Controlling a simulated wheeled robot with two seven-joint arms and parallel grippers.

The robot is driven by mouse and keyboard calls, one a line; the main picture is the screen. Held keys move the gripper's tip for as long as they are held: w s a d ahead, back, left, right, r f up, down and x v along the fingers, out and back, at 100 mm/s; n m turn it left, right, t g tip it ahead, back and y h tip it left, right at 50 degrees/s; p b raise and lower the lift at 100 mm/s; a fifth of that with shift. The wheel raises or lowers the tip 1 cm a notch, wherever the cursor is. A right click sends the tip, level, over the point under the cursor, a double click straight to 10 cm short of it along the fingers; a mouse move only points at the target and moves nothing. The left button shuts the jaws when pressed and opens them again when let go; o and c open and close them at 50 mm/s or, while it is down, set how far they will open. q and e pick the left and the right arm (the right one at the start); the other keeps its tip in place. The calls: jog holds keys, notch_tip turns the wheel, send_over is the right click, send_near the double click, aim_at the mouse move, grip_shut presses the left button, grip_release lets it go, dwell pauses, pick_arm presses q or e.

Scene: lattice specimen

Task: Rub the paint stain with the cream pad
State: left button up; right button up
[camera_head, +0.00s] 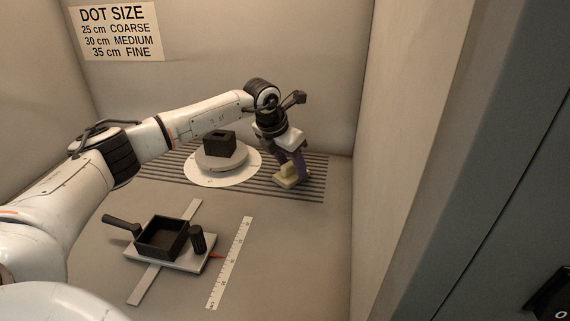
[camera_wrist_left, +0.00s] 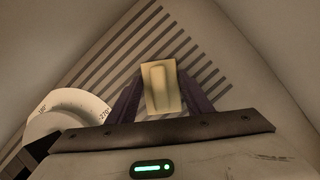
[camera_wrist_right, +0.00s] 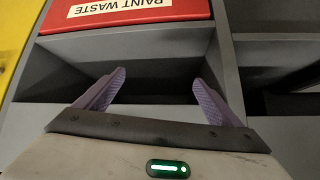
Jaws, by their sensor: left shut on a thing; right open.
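The cream pad (camera_head: 291,181) is a pale block with a raised grip, at the right end of the striped grating in the head view. My left gripper (camera_head: 290,164) is shut on it from above. The pad also shows between the purple fingers in the left wrist view (camera_wrist_left: 162,88). I cannot tell whether its underside touches the surface. I see no paint stain clearly in any view; it may be hidden. My right gripper (camera_wrist_right: 158,82) is open and empty, in front of a grey compartment.
A dark block (camera_head: 219,143) sits on a round turntable (camera_head: 222,163) left of the pad. A black open box (camera_head: 162,237) and a ruler strip (camera_head: 229,263) lie nearer. A wall stands close on the right. A red paint waste lid (camera_wrist_right: 130,14) shows in the right wrist view.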

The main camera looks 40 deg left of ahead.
aim_at(315, 178)
pick_arm(q)
jog(key=shift+w+d+f, duration=0.1)
jog(key=shift+w+d, duration=0.25)
jog(key=shift+d, duration=0.45)
jog(key=shift+w+d, duration=0.4)
jog(key=shift+d, duration=0.45)
jog(key=shift+w+d+f, duration=0.1)
jog(key=shift+w+d, duration=0.25)
jog(key=shift+d, duration=0.45)
jog(key=shift+w+d+r, duration=0.1)
jog(key=shift+w+d, duration=0.3)
jog(key=shift+d, duration=0.35)
jog(key=shift+w+d, duration=0.35)
jog(key=shift+d, duration=0.4)
jog(key=shift+r, duration=0.1)
notch_tip(315, 178, up, 6)
jog(key=p, duration=0.4)
jog(key=shift+a, duration=0.1)
jog(key=shift+r, duration=1.5)
